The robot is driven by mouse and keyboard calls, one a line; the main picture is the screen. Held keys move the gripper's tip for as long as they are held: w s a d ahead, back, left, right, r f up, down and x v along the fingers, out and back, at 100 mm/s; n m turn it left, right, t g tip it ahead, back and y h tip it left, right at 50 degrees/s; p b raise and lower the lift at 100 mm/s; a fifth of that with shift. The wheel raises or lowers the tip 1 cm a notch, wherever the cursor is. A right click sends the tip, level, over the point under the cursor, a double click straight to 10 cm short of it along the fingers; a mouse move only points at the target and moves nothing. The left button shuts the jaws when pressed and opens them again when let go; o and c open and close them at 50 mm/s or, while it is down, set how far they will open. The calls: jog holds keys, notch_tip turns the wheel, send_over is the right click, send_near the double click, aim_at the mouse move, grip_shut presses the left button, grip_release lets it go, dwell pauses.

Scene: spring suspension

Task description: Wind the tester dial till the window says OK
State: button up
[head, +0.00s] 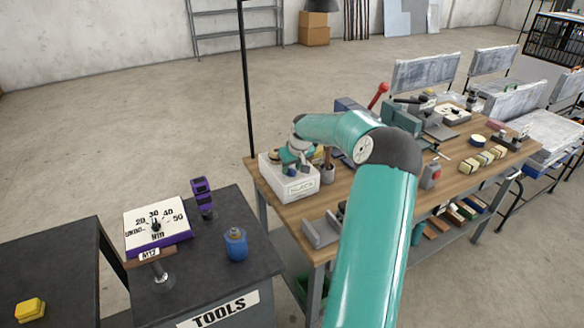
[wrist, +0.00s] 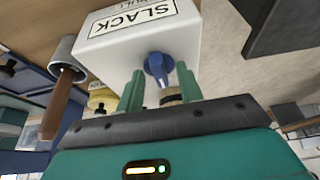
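The tester is a white box (head: 292,188) at the near left corner of the wooden bench; it also shows in the wrist view (wrist: 110,42). Its window (wrist: 134,16) reads SLACK, upside down in the wrist view. A blue dial (wrist: 158,68) sticks out of the box. My gripper (wrist: 160,88) has its two green fingers apart, one on each side of the dial, with visible gaps. In the head view my gripper (head: 297,158) is over the box and partly hides its top.
A pot with a brown handle (head: 327,172) stands close beside the box, and a grey bracket (head: 321,232) lies nearer. A dark bench at left holds a white gauge panel (head: 157,222), a purple tool (head: 202,197) and a blue canister (head: 236,244). Several blocks lie farther right.

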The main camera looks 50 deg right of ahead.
jog(key=shift+f, duration=0.1)
grip_shut()
jog(key=shift+w, duration=0.1)
dwell(0.3)
jog(key=m, duration=0.1)
jog(key=m+h, duration=0.1)
jog(key=m, duration=0.1)
jog(key=m+g, duration=0.1)
jog(key=shift+w+a+m+h, duration=0.2)
jog(key=shift+a+m+h, duration=0.1)
jog(key=m, duration=0.2)
jog(key=m+g+h, duration=0.1)
jog(key=m, duration=0.1)
jog(key=shift+w+a+m, duration=0.1)
jog(key=shift+w+m, duration=0.05)
jog(key=shift+m, duration=0.15)
jog(key=m+g, duration=0.1)
jog(key=m, duration=0.1)
jog(key=m+g, duration=0.1)
jog(key=m, duration=0.1)
jog(key=shift+w+m+h, duration=0.2)
jog(key=shift+m+h, duration=0.1)
jog(key=m+g, duration=0.1)
jog(key=m, duration=0.1)
jog(key=m+g, duration=0.1)
jog(key=m, duration=0.1)
jog(key=shift+w+m, duration=0.2)
jog(key=shift+m, duration=0.2)
